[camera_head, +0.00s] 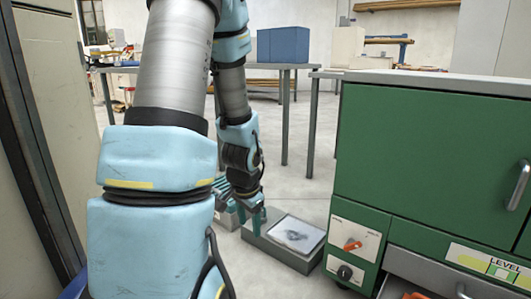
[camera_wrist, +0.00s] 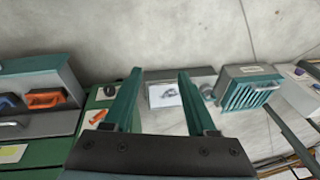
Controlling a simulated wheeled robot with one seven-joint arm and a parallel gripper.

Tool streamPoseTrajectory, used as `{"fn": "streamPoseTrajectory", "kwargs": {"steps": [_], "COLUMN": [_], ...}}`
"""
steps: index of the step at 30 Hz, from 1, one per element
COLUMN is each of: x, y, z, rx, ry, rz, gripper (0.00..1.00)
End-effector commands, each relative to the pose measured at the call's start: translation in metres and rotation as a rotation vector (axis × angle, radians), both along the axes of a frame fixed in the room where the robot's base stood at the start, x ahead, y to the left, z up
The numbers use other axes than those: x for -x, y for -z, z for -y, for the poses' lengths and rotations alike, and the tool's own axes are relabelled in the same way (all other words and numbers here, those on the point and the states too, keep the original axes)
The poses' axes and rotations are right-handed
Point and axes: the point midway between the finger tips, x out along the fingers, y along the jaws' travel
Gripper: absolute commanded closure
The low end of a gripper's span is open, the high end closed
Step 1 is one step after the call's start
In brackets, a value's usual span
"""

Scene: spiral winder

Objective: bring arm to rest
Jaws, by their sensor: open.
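My gripper (camera_head: 252,218) hangs at the end of my bent arm, left of the green cabinet (camera_head: 425,150). It points down near a low grey box (camera_head: 277,256) with a white picture panel (camera_head: 297,235) on top. In the wrist view my gripper (camera_wrist: 159,76) shows two teal fingers spread apart, with nothing held between them. The picture panel (camera_wrist: 165,95) shows beyond and between the fingers. Whether the fingertips touch anything is hard to tell, but I see a gap in the wrist view.
The cabinet has an orange knob (camera_head: 352,244), a black knob (camera_head: 345,272) and a projecting handle (camera_head: 518,185). A teal finned unit (camera_wrist: 250,90) sits beside the panel. Tables with a blue box (camera_head: 283,44) stand behind.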

Motion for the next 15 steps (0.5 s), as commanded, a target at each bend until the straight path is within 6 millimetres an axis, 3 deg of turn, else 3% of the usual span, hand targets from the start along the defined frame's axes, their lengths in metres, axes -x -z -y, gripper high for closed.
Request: {"fn": "streamPoseTrajectory", "kwargs": {"steps": [1, 3, 13, 15], "x": [0.009, 0.023, 0.083, 0.084], "y": [-0.018, -0.034, -0.085, -0.103], "z": [-0.007, -0.014, -0.024, -0.024], "rx": [0.009, 0.027, 0.13, 0.13], "ry": [-0.099, -0.23, -0.686, -0.692], "rz": [-0.005, -0.026, -0.118, -0.124], "gripper": [0.43, 0.43, 0.43, 0.43]}}
